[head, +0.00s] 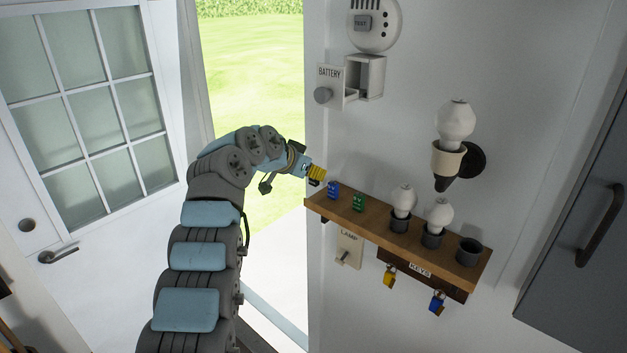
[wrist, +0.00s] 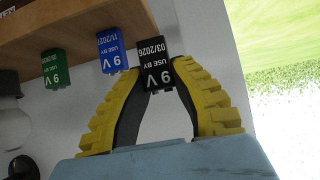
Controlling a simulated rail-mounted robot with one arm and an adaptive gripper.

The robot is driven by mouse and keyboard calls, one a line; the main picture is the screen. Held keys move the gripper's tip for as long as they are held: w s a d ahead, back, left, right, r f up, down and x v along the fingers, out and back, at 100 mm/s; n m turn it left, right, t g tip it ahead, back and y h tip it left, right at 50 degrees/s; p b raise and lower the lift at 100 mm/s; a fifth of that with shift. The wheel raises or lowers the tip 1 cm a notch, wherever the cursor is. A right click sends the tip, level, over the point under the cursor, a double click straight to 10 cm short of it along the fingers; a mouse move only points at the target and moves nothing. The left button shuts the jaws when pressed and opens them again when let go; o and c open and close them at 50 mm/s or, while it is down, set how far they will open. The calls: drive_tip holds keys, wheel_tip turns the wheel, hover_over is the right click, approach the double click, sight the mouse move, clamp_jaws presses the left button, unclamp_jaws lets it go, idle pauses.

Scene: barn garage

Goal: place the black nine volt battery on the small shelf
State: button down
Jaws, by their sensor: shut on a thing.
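The black nine volt battery (wrist: 155,62) is upright in relation to its neighbours, between my gripper's yellow fingertips in the wrist view, its "9 V" label facing the camera. My gripper (head: 317,173) is shut on it at the left end of the small wooden shelf (head: 451,259). The shelf shows upside down in the wrist view (wrist: 60,30); the black battery overlaps its end edge there. I cannot tell if they touch. A blue battery (head: 333,190) and a green battery (head: 358,202) stand on the shelf, right of my gripper. In the head view the fingers mostly hide the black battery.
Two bulbs in dark holders (head: 402,208) and an empty holder (head: 469,251) stand further right on the shelf. A wall lamp (head: 452,145) and a detector (head: 375,24) with an open battery box (head: 364,78) are above. The doorway left of the shelf is open.

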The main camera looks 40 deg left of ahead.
sight(312, 181)
wheel_tip(312, 181, down, 2)
drive_tip(key=shift+s+a+p, duration=0.1)
drive_tip(key=shift+p, duration=0.35)
drive_tip(key=shift+f, duration=0.4)
drive_tip(key=shift+f, duration=0.2)
drive_tip(key=c, duration=1.3)
unclamp_jaws()
drive_tip(key=shift+r, duration=0.1)
drive_tip(key=shift+s+r, duration=0.15)
drive_tip(key=shift+r, duration=0.2)
drive_tip(key=shift+b+v, duration=1.3)
drive_tip(key=shift+v, duration=4.4)
